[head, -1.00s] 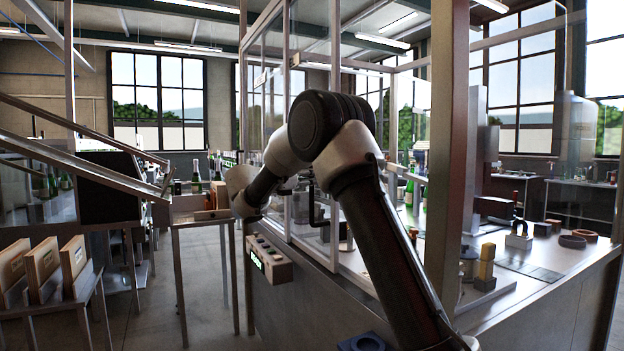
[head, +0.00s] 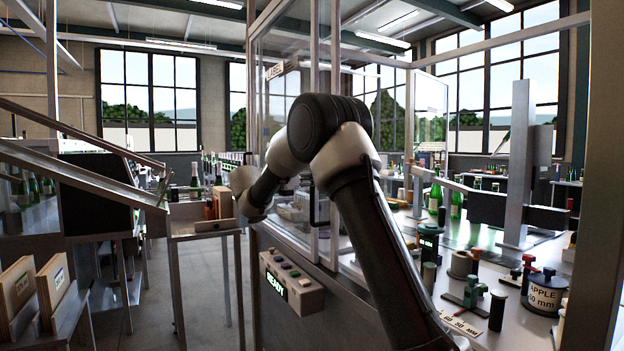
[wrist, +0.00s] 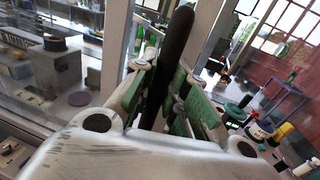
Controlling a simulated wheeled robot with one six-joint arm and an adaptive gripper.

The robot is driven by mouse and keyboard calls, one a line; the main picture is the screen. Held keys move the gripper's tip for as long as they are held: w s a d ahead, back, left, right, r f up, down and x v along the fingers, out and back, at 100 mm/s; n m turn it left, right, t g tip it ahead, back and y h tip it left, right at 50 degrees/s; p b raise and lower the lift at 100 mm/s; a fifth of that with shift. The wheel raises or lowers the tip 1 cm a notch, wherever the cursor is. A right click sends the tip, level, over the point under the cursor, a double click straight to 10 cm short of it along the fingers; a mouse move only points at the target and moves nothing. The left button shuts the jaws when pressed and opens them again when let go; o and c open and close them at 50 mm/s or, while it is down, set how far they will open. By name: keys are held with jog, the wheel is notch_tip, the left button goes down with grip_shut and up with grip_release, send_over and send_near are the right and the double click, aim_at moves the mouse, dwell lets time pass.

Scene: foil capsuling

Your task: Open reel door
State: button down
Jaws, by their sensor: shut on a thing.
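The reel door is a glazed panel in a pale metal frame (head: 335,120) on the side of the cabinet. A black bar handle (head: 314,203) stands on its near edge, partly hidden by my arm in the head view. In the wrist view my gripper (wrist: 166,88) has its green-padded fingers on both sides of the dark handle (wrist: 178,48), shut on it. My arm hides the gripper in the head view. A wide open gap lies between the door's near edge and the near post (head: 598,190).
Through the gap show a labelled reel (head: 545,293), small clamps and green bottles (head: 435,197) on the cabinet's worktop. A control box (head: 290,283) reading READY juts out below the door. A small table (head: 203,230) and sloped rails stand left. The floor between is clear.

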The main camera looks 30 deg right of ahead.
jog(key=shift+w, duration=0.25)
jog(key=c, duration=1.4)
grip_release()
jog(key=v, duration=1.2)
jog(key=shift+s, duration=0.1)
